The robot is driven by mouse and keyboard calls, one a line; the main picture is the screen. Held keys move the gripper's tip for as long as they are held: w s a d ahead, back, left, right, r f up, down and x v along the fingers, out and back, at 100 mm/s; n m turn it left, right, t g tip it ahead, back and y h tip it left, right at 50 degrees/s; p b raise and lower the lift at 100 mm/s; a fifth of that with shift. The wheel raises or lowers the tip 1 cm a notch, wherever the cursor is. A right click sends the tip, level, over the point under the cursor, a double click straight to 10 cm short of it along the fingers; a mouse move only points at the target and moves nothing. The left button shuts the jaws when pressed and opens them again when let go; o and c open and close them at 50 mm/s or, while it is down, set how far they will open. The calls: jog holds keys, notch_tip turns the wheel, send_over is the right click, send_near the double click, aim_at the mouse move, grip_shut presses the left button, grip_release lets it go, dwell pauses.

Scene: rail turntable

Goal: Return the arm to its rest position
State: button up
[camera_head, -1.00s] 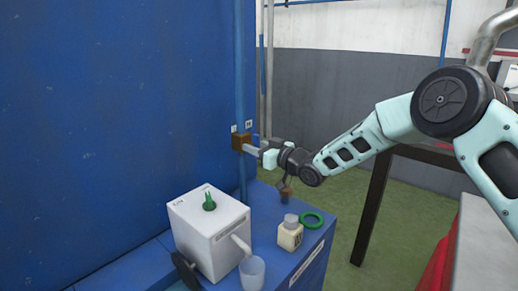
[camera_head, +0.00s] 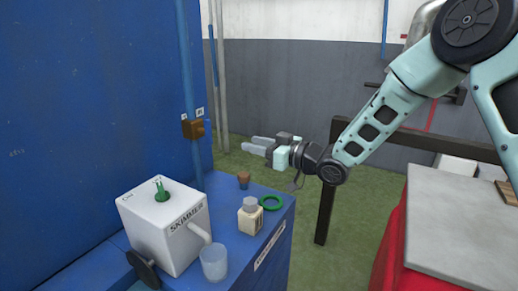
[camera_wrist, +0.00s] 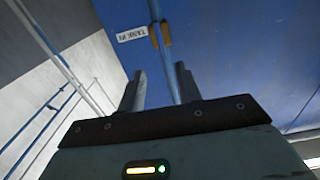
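My gripper (camera_head: 248,143) is in mid-air right of the blue pipe, pointing left in the head view. Its two fingers stand apart with nothing between them, as the wrist view (camera_wrist: 160,88) also shows. My arm reaches in from the upper right. The brown block (camera_head: 193,128) on the vertical blue pipe (camera_head: 189,70) is left of the fingertips, with a clear gap. In the wrist view the brown block (camera_wrist: 166,33) lies beyond the fingers, beside a "TANK IN" label (camera_wrist: 132,34).
A blue cabinet (camera_head: 270,262) carries a white skimmer box (camera_head: 150,228), a clear cup (camera_head: 213,263), a small bottle (camera_head: 250,217), a green ring (camera_head: 282,202) and a brown stopper (camera_head: 243,179). A dark post (camera_head: 325,212) and a grey-topped red bench (camera_head: 455,235) stand right.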

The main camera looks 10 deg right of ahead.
jog(key=shift+s+d, duration=0.25)
jog(key=shift+d, duration=0.05)
jog(key=s+d+f+m+g+h, duration=0.1)
jog(key=s+d+g+h, duration=0.1)
jog(key=s, duration=1.1)
jog(key=s+d+f+g+h, duration=0.1)
jog(key=s+g+h, duration=0.4)
jog(key=s, duration=0.8)
jog(key=s+d+f+m+g+h+p, duration=0.1)
jog(key=s+g+h, duration=0.3)
jog(key=s, duration=0.9)
jog(key=d+h, duration=0.1)
jog(key=h, duration=0.1)
jog(key=shift+s+d+f+m+h, duration=0.25)
jog(key=shift+d+f+m+h, duration=0.05)
jog(key=shift+f, duration=0.1)
jog(key=shift+w, duration=0.1)
